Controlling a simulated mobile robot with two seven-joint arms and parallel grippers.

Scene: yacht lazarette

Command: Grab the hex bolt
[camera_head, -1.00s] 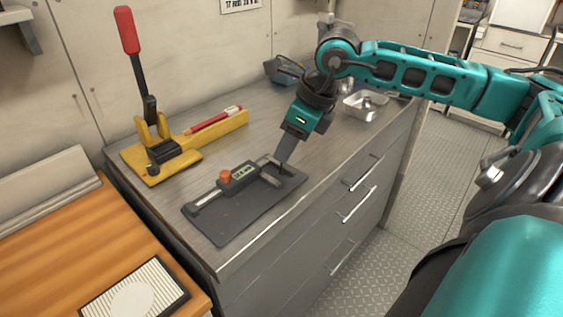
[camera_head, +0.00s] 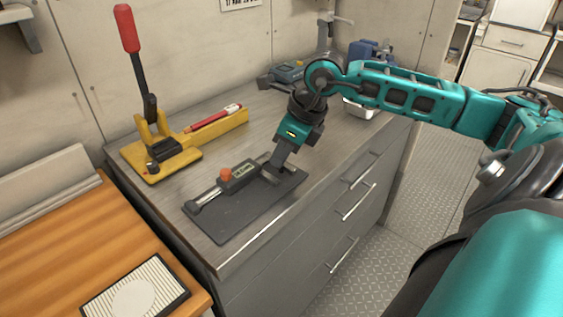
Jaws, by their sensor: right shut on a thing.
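My right gripper (camera_head: 272,177) points down at the right end of a dark grey mat (camera_head: 240,213) on the bench. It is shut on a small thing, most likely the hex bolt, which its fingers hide. The fingertips are right beside the open frame end of a dark digital micrometer (camera_head: 236,178) with an orange knob, which lies along the mat. The fingers cover part of that frame, and I cannot tell whether they touch it. My left gripper is not in view.
A yellow lever press (camera_head: 160,168) with a red handle stands at the back left. A blue-grey tool (camera_head: 287,73), a blue case (camera_head: 371,52) and a metal tray (camera_head: 360,109) are behind my arm. A wooden top (camera_head: 70,250) with a striped pad adjoins at left.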

